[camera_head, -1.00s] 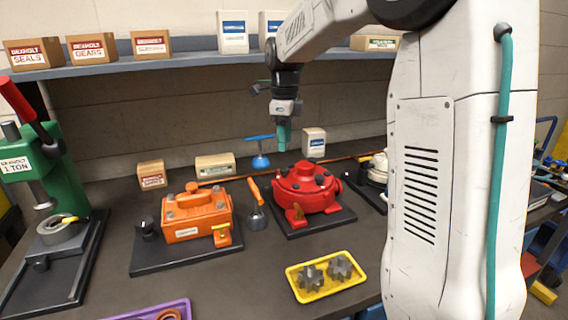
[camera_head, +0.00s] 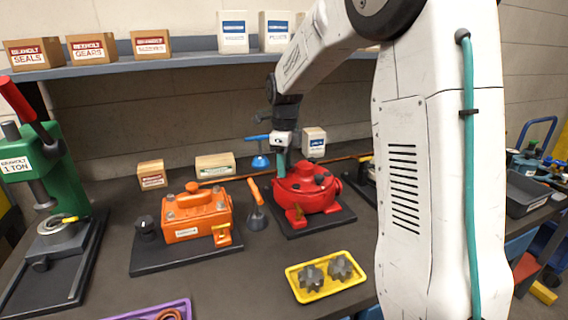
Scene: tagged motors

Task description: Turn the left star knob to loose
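The red round housing (camera_head: 308,195) sits on a black base plate (camera_head: 316,222) in the middle of the bench. Small dark knobs show on its top, one of them toward the right (camera_head: 320,180); their star shape and any loose or tight marking are too small to make out. The orange housing (camera_head: 196,215) stands to its left, with grey round parts on top. My gripper (camera_head: 281,166) points down, its teal fingers at the back left edge of the red housing's top. I cannot tell whether it touches the housing or whether the fingers are apart.
An orange-handled tool (camera_head: 256,195) stands between the two housings. A blue T-handled item (camera_head: 259,154) stands behind my gripper. A yellow tray (camera_head: 335,290) with gears lies in front. A green press (camera_head: 40,180) stands at left. A shelf (camera_head: 180,62) with boxes runs above the back.

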